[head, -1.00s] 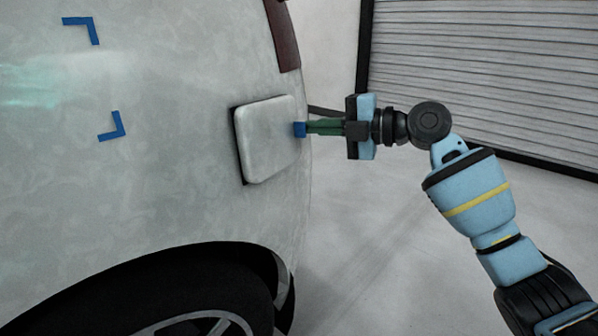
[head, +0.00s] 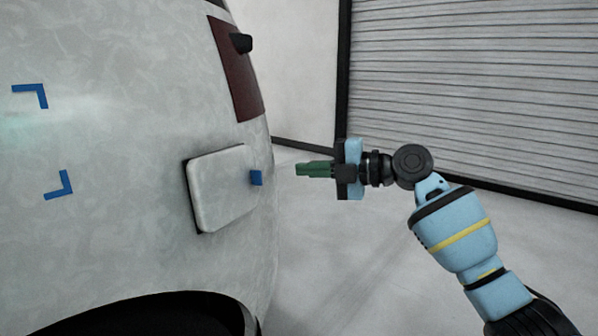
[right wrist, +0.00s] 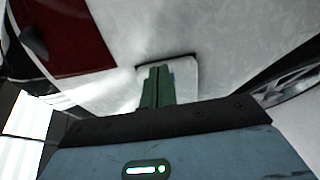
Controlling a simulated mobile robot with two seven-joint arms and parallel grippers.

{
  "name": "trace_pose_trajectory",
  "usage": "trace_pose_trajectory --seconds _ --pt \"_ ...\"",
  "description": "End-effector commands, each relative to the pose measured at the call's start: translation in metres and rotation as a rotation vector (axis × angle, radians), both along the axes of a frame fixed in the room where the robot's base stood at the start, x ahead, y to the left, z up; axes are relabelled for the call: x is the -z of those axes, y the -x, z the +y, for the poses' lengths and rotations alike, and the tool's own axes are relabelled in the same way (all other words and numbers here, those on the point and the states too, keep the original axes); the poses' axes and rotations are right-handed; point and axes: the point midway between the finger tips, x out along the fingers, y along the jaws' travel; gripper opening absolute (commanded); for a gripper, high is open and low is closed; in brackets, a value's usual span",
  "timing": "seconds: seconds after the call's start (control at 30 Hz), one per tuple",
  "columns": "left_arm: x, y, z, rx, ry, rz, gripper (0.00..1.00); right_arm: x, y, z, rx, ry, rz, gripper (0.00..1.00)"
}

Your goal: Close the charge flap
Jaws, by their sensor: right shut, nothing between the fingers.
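The charge flap (head: 222,190) is a pale rounded square panel on the side of the car (head: 120,200). It stands slightly proud of the body, with a dark gap along its left and top edges. A small blue tab (head: 256,178) sits at its right edge. My right gripper (head: 298,169) has green fingers, which are shut and empty, to the right of the tab and apart from it. In the right wrist view the green fingers (right wrist: 157,86) point at the flap (right wrist: 184,72) and hide part of it. My left gripper is not in view.
Blue corner marks (head: 32,93) are on the car body left of the flap. A dark red tail light (head: 234,75) is above it and a wheel (head: 150,318) below. A grey roller shutter (head: 480,90) stands behind. The floor right of the car is clear.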

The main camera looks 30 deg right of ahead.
Motion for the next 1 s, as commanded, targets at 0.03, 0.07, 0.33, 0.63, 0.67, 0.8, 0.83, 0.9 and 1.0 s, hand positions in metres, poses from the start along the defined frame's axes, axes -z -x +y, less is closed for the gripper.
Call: trace_pose_trajectory --seconds 0.03,0.07,0.33,0.63,0.67,0.8,0.83,0.9,1.0 --pt "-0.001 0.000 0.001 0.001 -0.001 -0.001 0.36 -0.001 -0.003 -0.010 0.002 -0.003 0.003 0.00" --pt "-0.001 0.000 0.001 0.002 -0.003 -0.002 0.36 -0.001 -0.005 -0.014 0.002 -0.002 0.002 0.00" --pt "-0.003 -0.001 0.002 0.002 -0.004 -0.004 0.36 -0.001 -0.016 -0.043 0.001 0.000 0.001 0.00" --pt "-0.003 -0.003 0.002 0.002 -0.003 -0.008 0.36 0.000 -0.018 -0.050 0.000 0.000 0.000 0.00" --pt "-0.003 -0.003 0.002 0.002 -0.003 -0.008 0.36 0.000 -0.018 -0.050 0.000 0.000 0.000 0.00" --pt "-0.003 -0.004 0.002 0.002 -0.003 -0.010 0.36 0.000 -0.018 -0.050 0.000 0.000 0.000 0.00" --pt "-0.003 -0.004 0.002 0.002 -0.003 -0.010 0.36 0.000 -0.018 -0.050 0.000 0.001 -0.001 0.00" --pt "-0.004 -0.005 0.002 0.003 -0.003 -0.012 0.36 -0.002 -0.017 -0.050 0.000 0.000 -0.001 0.00" --pt "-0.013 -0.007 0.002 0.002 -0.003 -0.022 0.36 -0.018 -0.014 -0.050 -0.001 0.000 -0.010 0.00"
